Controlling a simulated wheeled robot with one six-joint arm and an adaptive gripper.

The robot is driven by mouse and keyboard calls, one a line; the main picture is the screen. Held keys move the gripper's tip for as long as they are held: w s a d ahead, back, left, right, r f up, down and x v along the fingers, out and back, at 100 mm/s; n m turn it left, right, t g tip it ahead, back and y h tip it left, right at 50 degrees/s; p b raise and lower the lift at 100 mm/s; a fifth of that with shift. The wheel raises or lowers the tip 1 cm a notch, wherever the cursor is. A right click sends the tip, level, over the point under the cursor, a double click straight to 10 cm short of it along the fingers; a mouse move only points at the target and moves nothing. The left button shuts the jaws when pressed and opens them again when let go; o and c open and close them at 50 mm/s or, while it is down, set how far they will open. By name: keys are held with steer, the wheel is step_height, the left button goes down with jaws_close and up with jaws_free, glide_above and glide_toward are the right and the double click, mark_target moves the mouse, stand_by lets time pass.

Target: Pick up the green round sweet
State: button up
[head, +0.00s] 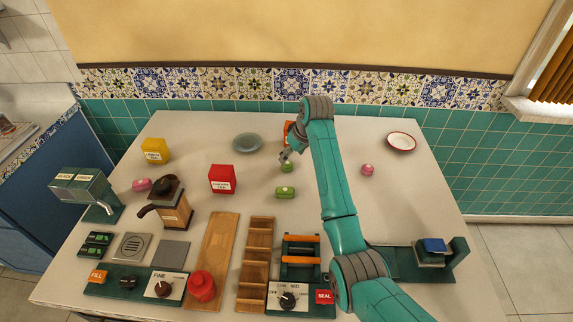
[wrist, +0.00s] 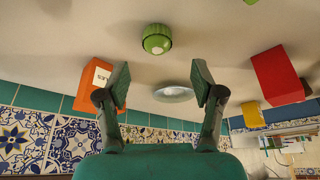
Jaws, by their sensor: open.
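The green round sweet (head: 287,168) sits on the pale tabletop, right by my gripper's fingertips in the head view. In the wrist view the green round sweet (wrist: 156,38) shows whole, above the gap between the fingers and apart from both. My gripper (head: 286,158) is open and empty; its two spread fingers (wrist: 160,76) show in the wrist view. A longer green sweet (head: 285,193) lies nearer the front; a sliver of green (wrist: 251,2) at the wrist view's top edge seems to be it.
An orange box (head: 287,132) stands just behind my gripper, partly hidden by my arm. A red box (head: 222,179) stands left. A grey-green plate (head: 247,143) lies behind. A pink sweet (head: 367,169) and a red-rimmed plate (head: 401,142) lie right. Appliances crowd the front and left.

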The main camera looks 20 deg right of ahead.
mark_target(288, 163)
steer(key=shift+x, duration=3.35)
steer(key=shift+w+d, duration=0.1)
steer(key=c, duration=1)
